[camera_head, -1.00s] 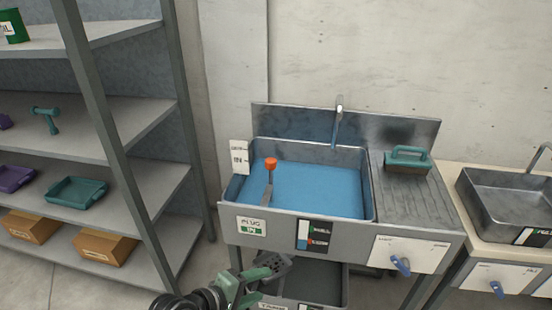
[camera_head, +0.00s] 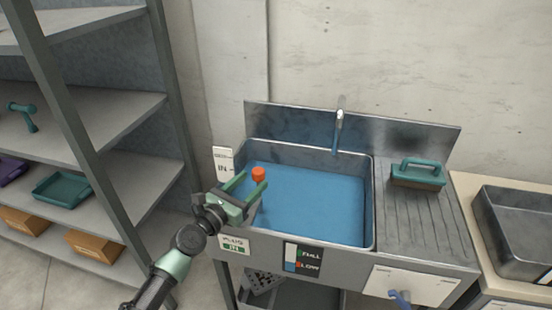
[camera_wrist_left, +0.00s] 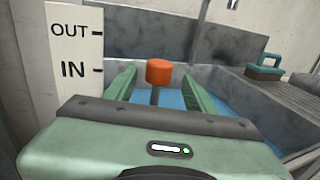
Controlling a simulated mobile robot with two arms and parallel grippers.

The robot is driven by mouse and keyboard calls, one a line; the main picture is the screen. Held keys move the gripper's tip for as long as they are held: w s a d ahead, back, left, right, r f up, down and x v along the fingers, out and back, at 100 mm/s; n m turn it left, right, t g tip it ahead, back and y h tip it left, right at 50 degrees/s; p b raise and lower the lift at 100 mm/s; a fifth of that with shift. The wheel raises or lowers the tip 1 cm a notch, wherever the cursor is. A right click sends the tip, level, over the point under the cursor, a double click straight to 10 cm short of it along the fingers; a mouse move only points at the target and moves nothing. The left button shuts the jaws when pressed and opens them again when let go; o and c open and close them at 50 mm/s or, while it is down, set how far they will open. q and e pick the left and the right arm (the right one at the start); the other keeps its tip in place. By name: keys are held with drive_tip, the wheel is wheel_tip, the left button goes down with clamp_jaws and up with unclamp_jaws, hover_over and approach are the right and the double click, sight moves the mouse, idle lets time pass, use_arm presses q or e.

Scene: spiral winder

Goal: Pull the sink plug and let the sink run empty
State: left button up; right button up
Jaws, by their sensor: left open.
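The steel sink (camera_head: 371,215) holds blue water (camera_head: 315,200). The plug's orange knob (camera_head: 259,173) stands on a stem at the sink's left side. My left gripper (camera_head: 250,186) is open at the sink's left front, its green fingers pointing toward the knob. In the left wrist view the orange knob (camera_wrist_left: 159,71) shows between the two open fingers (camera_wrist_left: 158,92), slightly beyond or near their tips; contact cannot be told. The stem's lower end is hidden. The OUT/IN scale (camera_wrist_left: 77,60) stands at left. The plug label (camera_head: 235,244) reads IN. My right gripper is not in view.
A tap (camera_head: 338,130) rises at the sink's back. A green-handled brush (camera_head: 418,174) lies on the ridged drainboard (camera_head: 415,215). A FULL/LOW gauge (camera_head: 303,258) is on the sink's front. Shelving (camera_head: 110,130) stands at left, a second basin (camera_head: 515,235) at right.

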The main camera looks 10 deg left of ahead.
sight(254, 177)
use_arm(q)
drive_tip(key=shift+w+r, duration=0.1)
drive_tip(key=shift+w, duration=0.1)
drive_tip(key=x, duration=0.2)
drive_tip(key=shift+w+r, duration=0.15)
drive_tip(key=shift+w, duration=0.2)
drive_tip(key=b+x, duration=0.1)
drive_tip(key=x, duration=0.3)
drive_tip(key=shift+w+d, duration=0.2)
drive_tip(key=shift+w, duration=0.1)
drive_tip(key=c, duration=1)
clamp_jaws()
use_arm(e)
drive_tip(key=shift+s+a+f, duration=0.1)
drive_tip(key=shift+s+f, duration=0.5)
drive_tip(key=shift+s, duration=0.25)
